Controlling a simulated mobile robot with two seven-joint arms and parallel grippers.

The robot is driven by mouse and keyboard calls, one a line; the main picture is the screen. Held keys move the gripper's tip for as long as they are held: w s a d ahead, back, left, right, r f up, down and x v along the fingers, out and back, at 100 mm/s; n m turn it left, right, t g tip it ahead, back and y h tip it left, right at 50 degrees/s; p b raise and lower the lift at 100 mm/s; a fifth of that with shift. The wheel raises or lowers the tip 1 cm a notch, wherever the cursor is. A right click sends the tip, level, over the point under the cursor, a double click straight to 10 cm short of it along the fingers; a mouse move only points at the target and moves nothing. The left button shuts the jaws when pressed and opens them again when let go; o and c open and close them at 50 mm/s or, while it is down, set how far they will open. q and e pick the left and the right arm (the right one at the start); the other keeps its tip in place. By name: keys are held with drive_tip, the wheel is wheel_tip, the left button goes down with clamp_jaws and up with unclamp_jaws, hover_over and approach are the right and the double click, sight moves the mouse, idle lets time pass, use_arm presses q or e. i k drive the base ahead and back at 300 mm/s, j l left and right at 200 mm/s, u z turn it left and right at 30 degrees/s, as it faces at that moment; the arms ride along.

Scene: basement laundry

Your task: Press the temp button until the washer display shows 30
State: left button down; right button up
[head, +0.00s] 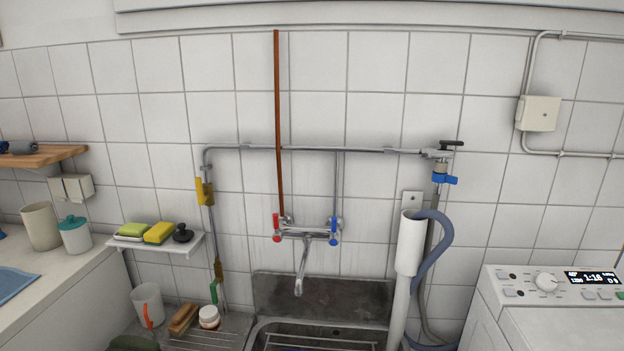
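The white washer (487,308) stands at the lower right of the head view, cut off by the picture's edge. Its panel has a round white knob (545,282) with small buttons to the left of it. The dark display (594,278) is lit and its large digits look like 1:16. Smaller figures at its left end are too small to read surely, so I cannot tell the temperature. Several buttons (589,295) sit under the display. Their labels are not readable, so I cannot tell which is the temp button. Neither of my grippers shows.
A sink (322,295) with a wall tap (304,236) is at the middle. A white standpipe (410,245) with a grey-blue hose (442,240) stands between sink and washer. A counter (70,285) is at the left, with a small shelf (157,243) holding sponges beside it.

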sight(590, 295)
drive_tip(key=z, duration=1.4)
